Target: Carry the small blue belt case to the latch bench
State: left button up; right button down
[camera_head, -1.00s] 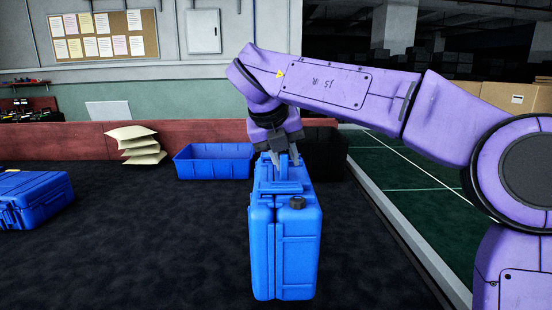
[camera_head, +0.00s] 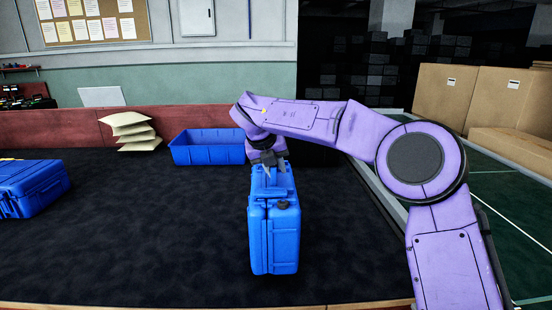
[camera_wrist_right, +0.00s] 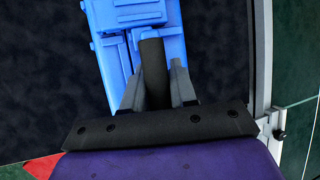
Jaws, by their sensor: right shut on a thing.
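A blue case (camera_head: 273,238) hangs upright with its handle on top, in the middle of the head view. My right gripper (camera_head: 268,170) is shut on its handle from above. The case also shows in the right wrist view (camera_wrist_right: 135,35), beyond the fingers (camera_wrist_right: 155,85), which partly hide it. I cannot tell whether the case's underside is clear of the dark surface. A second blue case (camera_head: 32,188) lies flat at the far left. No latch bench can be made out for certain. My left gripper does not show.
The dark belt surface (camera_head: 150,230) is mostly bare between the two cases. A blue open bin (camera_head: 208,150) and stacked pale packets (camera_head: 130,130) stand by the red back wall (camera_head: 70,132). Cardboard boxes (camera_head: 445,95) stand at right, beyond the belt's edge.

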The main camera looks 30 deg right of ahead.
jog(key=shift+f, duration=0.5)
jog(key=c, duration=0.9)
grip_release()
jog(key=shift+f, duration=0.15)
jog(key=p+v, duration=0.1)
jog(key=v, duration=1.1)
